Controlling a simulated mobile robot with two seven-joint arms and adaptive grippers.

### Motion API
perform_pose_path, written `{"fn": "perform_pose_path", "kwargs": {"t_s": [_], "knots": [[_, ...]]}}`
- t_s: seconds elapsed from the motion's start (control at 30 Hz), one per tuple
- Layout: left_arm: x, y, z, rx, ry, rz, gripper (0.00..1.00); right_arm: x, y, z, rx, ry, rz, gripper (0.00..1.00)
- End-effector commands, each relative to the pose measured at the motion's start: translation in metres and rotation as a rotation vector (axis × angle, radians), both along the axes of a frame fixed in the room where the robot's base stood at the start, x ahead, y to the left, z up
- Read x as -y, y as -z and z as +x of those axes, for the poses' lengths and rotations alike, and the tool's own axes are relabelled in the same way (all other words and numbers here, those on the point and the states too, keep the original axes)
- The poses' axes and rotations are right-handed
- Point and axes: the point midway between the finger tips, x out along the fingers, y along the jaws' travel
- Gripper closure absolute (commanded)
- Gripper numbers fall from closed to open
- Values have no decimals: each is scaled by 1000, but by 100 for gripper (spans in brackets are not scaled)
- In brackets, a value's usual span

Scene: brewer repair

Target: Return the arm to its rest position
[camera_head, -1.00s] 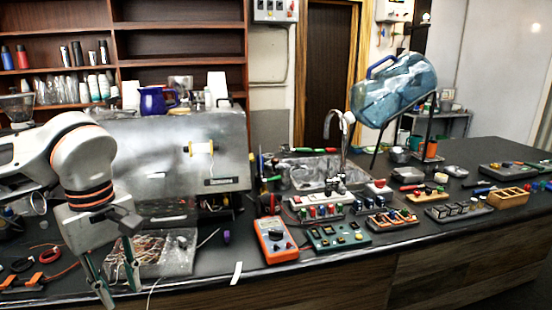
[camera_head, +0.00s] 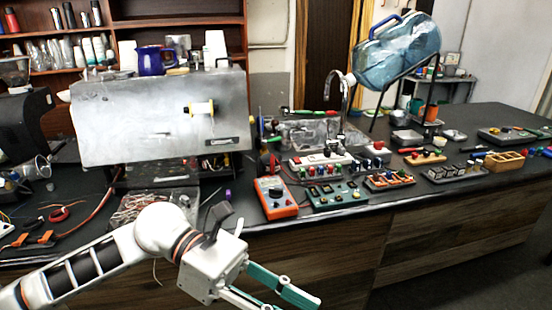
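My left arm (camera_head: 160,232) comes in from the lower left and reaches across in front of the counter. My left gripper (camera_head: 284,302) is low in the picture, in front of the counter's wooden front. Its two green fingers stand apart with nothing seen between them. The tip of the lower finger is cut off by the bottom edge. My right gripper is not in view.
The brewer (camera_head: 150,120) stands behind my arm, with a clear tray of wires (camera_head: 150,203) below it. An orange multimeter (camera_head: 273,196) and a green board (camera_head: 336,195) lie near the counter's front edge. A blue water bottle (camera_head: 398,52) is tilted on a stand.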

Motion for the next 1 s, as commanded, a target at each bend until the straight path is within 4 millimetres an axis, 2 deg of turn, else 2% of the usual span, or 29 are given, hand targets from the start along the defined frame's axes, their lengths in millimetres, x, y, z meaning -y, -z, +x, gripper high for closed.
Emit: {"fn": "perform_pose_path", "kwargs": {"t_s": [0.1, 0.27, 0.37, 0.47, 0.57, 0.67, 0.73, 0.87, 1.0], "knots": [[19, -20, 8, -262, -111, -149, 74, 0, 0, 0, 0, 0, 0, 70], [22, -38, 44, -639, -280, -329, 74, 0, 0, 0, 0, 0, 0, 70], [12, -35, 74, -890, -388, -431, 74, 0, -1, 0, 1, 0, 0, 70], [-6, -16, 107, -1151, -502, -529, 74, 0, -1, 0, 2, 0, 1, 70], [-32, 18, 136, -1418, -618, -623, 74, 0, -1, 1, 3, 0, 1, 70], [-63, 68, 156, -1690, -736, -715, 74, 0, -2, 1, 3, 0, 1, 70], [-87, 109, 162, -1877, -821, -780, 74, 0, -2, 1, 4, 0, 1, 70], [-127, 189, 155, -2188, -963, -889, 74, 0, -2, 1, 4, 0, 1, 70], [-167, 273, 124, -2478, -1111, -1002, 74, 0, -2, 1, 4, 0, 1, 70]]}}
